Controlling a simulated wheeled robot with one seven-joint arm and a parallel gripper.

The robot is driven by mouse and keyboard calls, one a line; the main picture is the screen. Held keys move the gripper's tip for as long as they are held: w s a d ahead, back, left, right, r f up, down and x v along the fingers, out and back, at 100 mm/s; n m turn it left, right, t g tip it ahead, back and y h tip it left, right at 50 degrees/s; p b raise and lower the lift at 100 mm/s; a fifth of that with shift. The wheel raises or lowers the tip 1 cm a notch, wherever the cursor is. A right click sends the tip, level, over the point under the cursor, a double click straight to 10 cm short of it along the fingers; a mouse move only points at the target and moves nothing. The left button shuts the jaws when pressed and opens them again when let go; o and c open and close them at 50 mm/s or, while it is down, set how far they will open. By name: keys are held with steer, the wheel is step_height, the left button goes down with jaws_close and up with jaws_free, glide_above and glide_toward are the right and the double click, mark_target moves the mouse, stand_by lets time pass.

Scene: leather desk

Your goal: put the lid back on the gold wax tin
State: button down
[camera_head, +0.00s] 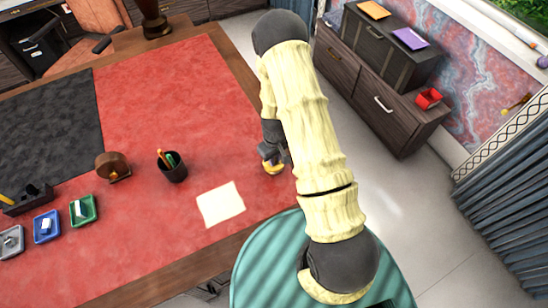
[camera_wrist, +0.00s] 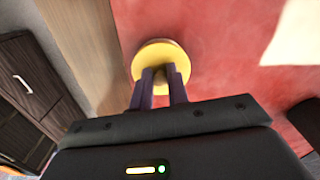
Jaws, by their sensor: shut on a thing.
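My gripper (camera_head: 272,158) is low over the right part of the red leather desk top, near its right edge. In the wrist view its two dark fingers (camera_wrist: 165,75) are close together, shut on the middle of a round gold lid (camera_wrist: 158,53). The gold piece (camera_head: 274,169) also shows just below the fingers in the head view. The fingers cover part of it. I cannot tell whether the wax tin is under the lid, or whether they touch. No separate gold tin is in view.
A pale paper sheet (camera_head: 221,204) lies left of my gripper. A dark pen cup (camera_head: 173,172) and a brown round-topped object (camera_head: 113,167) stand farther left. Small green (camera_head: 84,210), blue and grey trays are at far left.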

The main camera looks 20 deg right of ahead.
steer(key=c, duration=0.8)
jaws_free()
steer(key=shift+r, duration=0.1)
steer(key=shift+r+p, duration=2.35)
steer(key=shift+r, duration=1)
jaws_close()
